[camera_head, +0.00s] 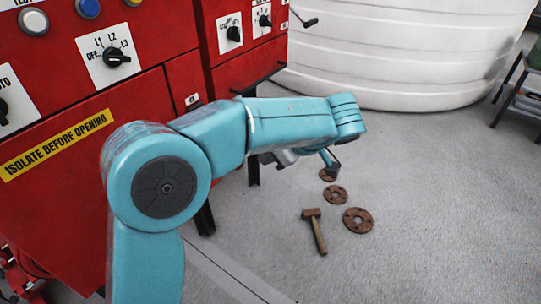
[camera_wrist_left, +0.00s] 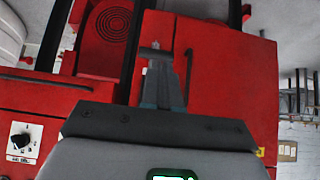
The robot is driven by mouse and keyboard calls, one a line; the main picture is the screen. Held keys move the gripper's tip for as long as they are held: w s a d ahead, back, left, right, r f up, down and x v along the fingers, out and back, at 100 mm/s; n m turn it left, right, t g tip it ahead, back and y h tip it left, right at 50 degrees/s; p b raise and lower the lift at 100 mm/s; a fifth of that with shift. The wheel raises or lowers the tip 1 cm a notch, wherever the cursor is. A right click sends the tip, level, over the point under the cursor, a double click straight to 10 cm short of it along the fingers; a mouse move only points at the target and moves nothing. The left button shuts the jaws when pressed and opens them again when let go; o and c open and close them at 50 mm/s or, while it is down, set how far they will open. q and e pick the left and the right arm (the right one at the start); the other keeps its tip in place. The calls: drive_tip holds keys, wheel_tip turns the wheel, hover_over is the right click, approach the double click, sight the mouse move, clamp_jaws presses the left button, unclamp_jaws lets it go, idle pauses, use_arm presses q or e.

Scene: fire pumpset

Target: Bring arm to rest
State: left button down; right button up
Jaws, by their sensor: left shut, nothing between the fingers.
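My left arm comes up from the bottom left in the head view and bends to the right in front of the red panels. My left gripper (camera_head: 332,162) is at its far end, small and partly hidden by the arm, above the grey floor. In the left wrist view the gripper (camera_wrist_left: 158,62) shows its narrow fingers shut together, with nothing between them. Behind them is a red cabinet (camera_wrist_left: 222,90). My right gripper is not in view.
A red control cabinet (camera_head: 60,95) with knobs stands close at the left. A hammer (camera_head: 315,230) and several rusty flanges (camera_head: 358,220) lie on the floor. A white ribbed tank (camera_head: 400,60) stands at the back.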

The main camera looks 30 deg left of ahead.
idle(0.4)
use_arm(q)
drive_tip(key=s+a+f+m+g+h, duration=0.1)
drive_tip(key=s+f+g, duration=0.25)
drive_tip(key=f, duration=0.75)
drive_tip(key=s+a+f+m+g+h, duration=0.15)
drive_tip(key=s+f, duration=0.35)
drive_tip(key=f, duration=0.6)
drive_tip(key=s+d+f+m+h, duration=0.8)
drive_tip(key=s+d+f+h, duration=0.2)
drive_tip(key=s+d+f, duration=0.65)
drive_tip(key=w+m+t, duration=0.5)
wheel_tip(320, 180, up, 19)
drive_tip(key=p, duration=1.9)
drive_tip(key=shift+d+p, duration=0.15)
drive_tip(key=shift+p, duration=0.2)
